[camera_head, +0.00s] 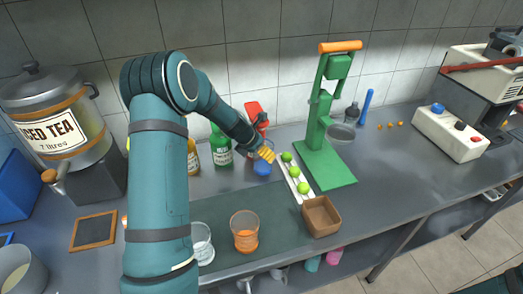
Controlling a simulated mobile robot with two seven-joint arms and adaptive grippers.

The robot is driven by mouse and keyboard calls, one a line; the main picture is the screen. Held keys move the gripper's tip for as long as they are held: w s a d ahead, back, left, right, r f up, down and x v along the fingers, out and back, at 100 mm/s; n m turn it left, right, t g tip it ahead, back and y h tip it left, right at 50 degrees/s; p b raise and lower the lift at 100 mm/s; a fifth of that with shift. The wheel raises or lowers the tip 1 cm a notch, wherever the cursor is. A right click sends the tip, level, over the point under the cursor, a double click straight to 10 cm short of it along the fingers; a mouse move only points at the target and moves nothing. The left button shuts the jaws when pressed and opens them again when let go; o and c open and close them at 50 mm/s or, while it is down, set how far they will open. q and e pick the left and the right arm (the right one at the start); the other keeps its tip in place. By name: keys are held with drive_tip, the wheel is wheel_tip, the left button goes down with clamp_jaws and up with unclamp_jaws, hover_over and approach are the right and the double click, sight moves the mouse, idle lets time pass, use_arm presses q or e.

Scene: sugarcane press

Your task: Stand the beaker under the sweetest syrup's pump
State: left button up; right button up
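My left arm comes in from the left and reaches over the counter to the back. Its gripper (265,153), with yellow fingers, is beside a small glass vessel with blue in it (262,167), possibly the beaker. Whether the fingers hold it is too small to tell. An amber bottle (192,158), a green bottle (220,148) and a red-topped bottle (261,122) stand along the back, partly hidden by my arm. Their pumps and labels cannot be read clearly. A clear glass (203,245) and a glass of orange liquid (245,238) stand at the front. My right gripper is out of view.
A green press (325,165) stands right of the bottles. A white rack with green fruit (296,176) and a brown box (321,216) lie beside it. A tea urn (55,130) stands left and a cream machine (450,130) right. Counter right of the press is fairly clear.

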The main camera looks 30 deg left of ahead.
use_arm(q)
drive_tip(key=shift+f, duration=0.45)
drive_tip(key=o, duration=1.1)
drive_tip(key=shift+r, duration=0.5)
drive_tip(key=shift+p+v, duration=1.6)
drive_tip(key=shift+v, duration=4.55)
drive_tip(key=shift+a, duration=0.1)
